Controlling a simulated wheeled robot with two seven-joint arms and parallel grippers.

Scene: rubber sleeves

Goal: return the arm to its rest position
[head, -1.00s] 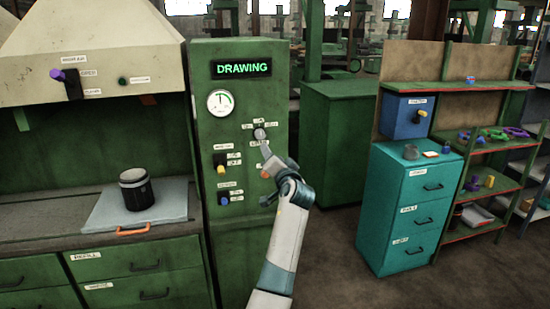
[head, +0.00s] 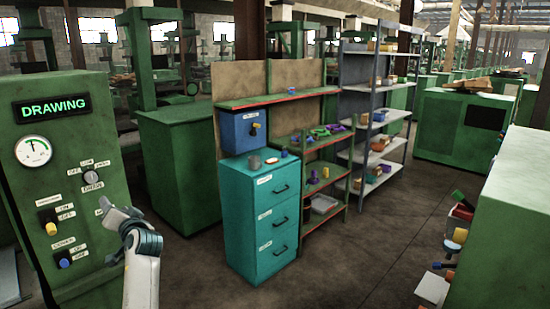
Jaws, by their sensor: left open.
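My left arm rises from the bottom edge at the left of the head view, white with a grey-blue wrist. My left gripper (head: 117,211) is open and empty, in front of the green control panel (head: 75,130). It shows just below and right of the round selector knob (head: 93,176), apart from it in the picture. The lit sign (head: 52,107) on the panel reads "DRAWING". My right gripper is not in view.
A teal drawer cabinet (head: 263,222) with a blue box (head: 243,131) on top stands right of the arm. Shelves (head: 325,183) with small parts are beside it. A green machine (head: 505,220) with coloured knobs is at the right edge. The floor (head: 365,270) between is clear.

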